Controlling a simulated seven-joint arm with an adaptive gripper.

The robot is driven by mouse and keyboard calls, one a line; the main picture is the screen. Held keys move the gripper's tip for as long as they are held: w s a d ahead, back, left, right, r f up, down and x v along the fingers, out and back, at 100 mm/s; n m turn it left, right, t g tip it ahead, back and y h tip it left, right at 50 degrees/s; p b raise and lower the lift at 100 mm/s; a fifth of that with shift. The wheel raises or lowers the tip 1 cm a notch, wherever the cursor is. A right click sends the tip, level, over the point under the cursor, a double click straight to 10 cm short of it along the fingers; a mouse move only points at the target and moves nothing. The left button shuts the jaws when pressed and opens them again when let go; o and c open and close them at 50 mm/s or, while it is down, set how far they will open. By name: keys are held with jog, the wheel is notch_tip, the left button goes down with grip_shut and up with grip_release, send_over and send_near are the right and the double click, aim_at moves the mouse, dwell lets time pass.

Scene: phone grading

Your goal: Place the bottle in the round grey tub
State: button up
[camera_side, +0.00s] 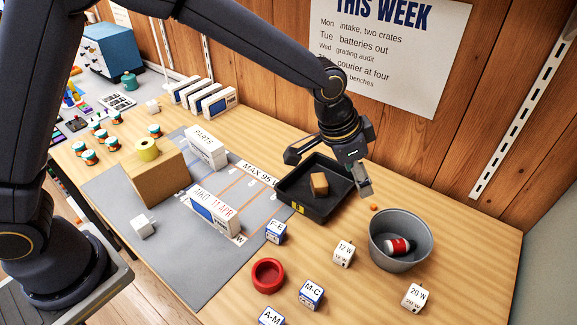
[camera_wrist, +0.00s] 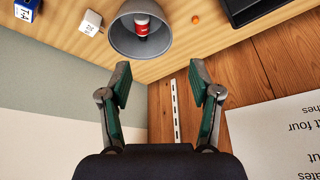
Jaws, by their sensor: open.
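The round grey tub (camera_side: 384,262) stands near the right end of the table. A red bottle with white and dark ends (camera_side: 398,247) lies inside it, tilted against the wall. In the wrist view the tub (camera_wrist: 125,40) and the bottle (camera_wrist: 142,27) show at the top, beyond the fingers. My gripper (camera_side: 328,174) is open and empty above the black tray, up and left of the tub. In the wrist view its two fingers (camera_wrist: 158,84) are spread wide with nothing between them.
A black tray (camera_side: 307,209) holding a brown block (camera_side: 319,183) sits left of the tub. A small orange ball (camera_side: 373,207) lies between them. White labelled cubes (camera_side: 343,253) and a red round dish (camera_side: 268,275) stand in front. A wooden wall closes off the back.

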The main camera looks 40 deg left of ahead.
jog(key=s+a+r+n+t, duration=0.15)
jog(key=s+a+r, duration=0.25)
jog(key=a+r, duration=0.6)
jog(key=s+a+r+n+y, duration=0.2)
jog(key=s+a+n, duration=0.4)
jog(key=s+a, duration=1.1)
jog(key=s, duration=0.3)
jog(key=shift+s+a+r+y, duration=0.3)
jog(key=shift+a+r+y, duration=0.1)
